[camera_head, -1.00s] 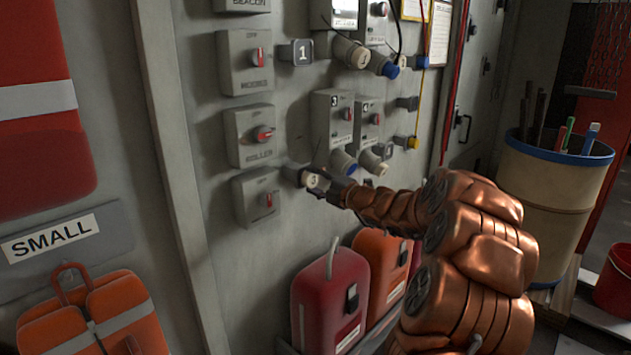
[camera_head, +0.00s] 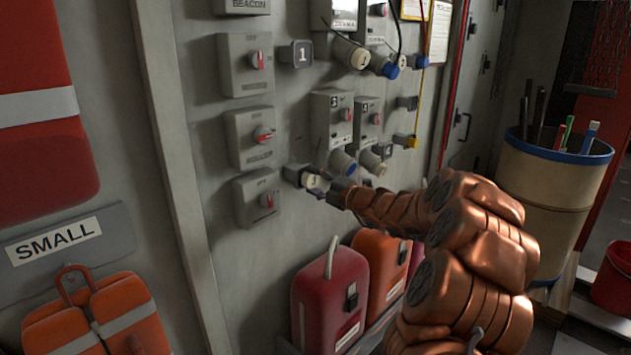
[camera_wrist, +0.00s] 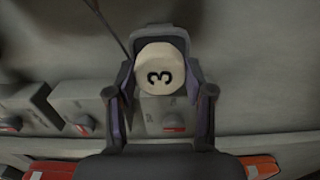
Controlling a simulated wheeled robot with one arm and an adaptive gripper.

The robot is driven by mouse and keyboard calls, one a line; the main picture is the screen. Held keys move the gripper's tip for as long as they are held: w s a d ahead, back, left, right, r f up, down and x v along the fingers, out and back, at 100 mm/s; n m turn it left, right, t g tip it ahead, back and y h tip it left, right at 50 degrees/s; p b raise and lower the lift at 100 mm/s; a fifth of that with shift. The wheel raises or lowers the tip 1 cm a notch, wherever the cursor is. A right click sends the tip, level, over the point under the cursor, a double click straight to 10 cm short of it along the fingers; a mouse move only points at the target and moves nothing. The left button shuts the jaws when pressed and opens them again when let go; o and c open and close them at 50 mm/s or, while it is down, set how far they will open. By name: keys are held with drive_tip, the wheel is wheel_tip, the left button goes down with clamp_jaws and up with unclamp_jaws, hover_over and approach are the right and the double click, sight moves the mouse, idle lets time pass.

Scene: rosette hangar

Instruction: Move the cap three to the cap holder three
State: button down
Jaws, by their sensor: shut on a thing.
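Cap three (camera_head: 313,182) is a cream round cap with a black 3 on its face. My gripper (camera_wrist: 160,82) is shut on it, with a finger on each side in the wrist view, where the cap (camera_wrist: 160,65) faces the camera. A dark square holder (camera_head: 291,173) sits on the wall directly behind the cap. Its top also shows above the cap in the wrist view (camera_wrist: 158,32). The cap covers the holder's front, so I cannot tell how far it is seated or read a number there.
Switch boxes (camera_head: 255,198) stand just left of the holder. A holder marked 1 (camera_head: 296,54) is above. Other caps and plugs (camera_head: 343,162) hang to the right. Red canisters (camera_head: 330,295) stand below. A bin (camera_head: 550,200) is at the far right.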

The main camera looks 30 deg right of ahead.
drive_tip(key=shift+w+a+p, duration=0.1)
drive_tip(key=shift+w+p, duration=0.3)
drive_tip(key=shift+w, duration=0.1)
drive_tip(key=shift+c, duration=1.7)
unclamp_jaws()
